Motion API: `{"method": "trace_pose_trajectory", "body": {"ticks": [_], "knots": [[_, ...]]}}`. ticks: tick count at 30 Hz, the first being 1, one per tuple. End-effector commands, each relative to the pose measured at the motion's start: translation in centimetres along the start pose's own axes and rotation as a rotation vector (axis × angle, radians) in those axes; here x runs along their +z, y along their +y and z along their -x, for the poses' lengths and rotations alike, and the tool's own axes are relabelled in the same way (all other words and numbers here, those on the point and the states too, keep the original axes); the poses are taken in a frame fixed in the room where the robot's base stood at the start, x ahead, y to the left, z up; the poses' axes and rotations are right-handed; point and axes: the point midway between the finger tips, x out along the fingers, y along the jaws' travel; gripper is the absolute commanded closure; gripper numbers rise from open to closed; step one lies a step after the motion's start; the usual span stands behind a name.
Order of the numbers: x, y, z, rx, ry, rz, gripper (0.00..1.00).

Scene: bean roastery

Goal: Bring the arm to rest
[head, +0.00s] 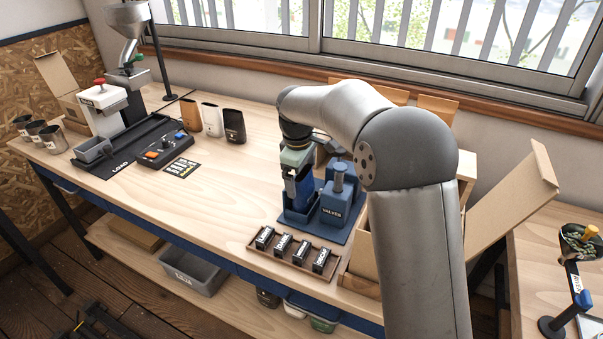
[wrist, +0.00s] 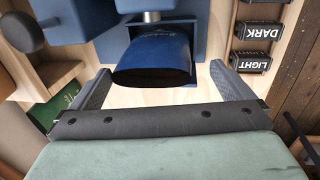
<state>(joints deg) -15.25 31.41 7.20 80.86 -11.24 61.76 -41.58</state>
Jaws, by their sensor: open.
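My gripper (head: 297,162) is low over the blue valve station (head: 333,206), marked VALVES, on the long wooden bench. In the wrist view my gripper (wrist: 160,88) is open, with one finger at each side. A dark blue bag (wrist: 152,62) stands ahead between the spread fingers, with gaps at both sides. The bag (head: 304,188) also shows in the head view, below my gripper at the left part of the station. My arm bends over the bench from the right, and its links hide part of the station's right side.
A wooden tray (head: 268,259) of labelled dark blocks lies in front of the station. An open cardboard box (head: 512,205) is to the right. Orange, white and black bags (head: 234,127) stand farther left, near a control box (head: 163,148). The bench's middle is clear.

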Motion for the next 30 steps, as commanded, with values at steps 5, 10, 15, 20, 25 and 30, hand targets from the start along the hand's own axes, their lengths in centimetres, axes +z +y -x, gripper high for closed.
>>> {"method": "trace_pose_trajectory", "body": {"ticks": [5,10,15,20,25,30], "knots": [[0.0,0.3,1.9,0.001,0.000,0.000,0.00],[0.0,0.5,3.2,0.001,0.001,0.000,0.00],[0.0,0.8,4.6,0.001,0.001,0.000,0.00],[0.0,0.9,5.7,0.001,0.000,0.000,0.00],[0.0,0.9,5.8,0.000,0.000,0.000,0.00],[0.0,0.9,5.7,0.000,0.000,0.000,0.00]]}}
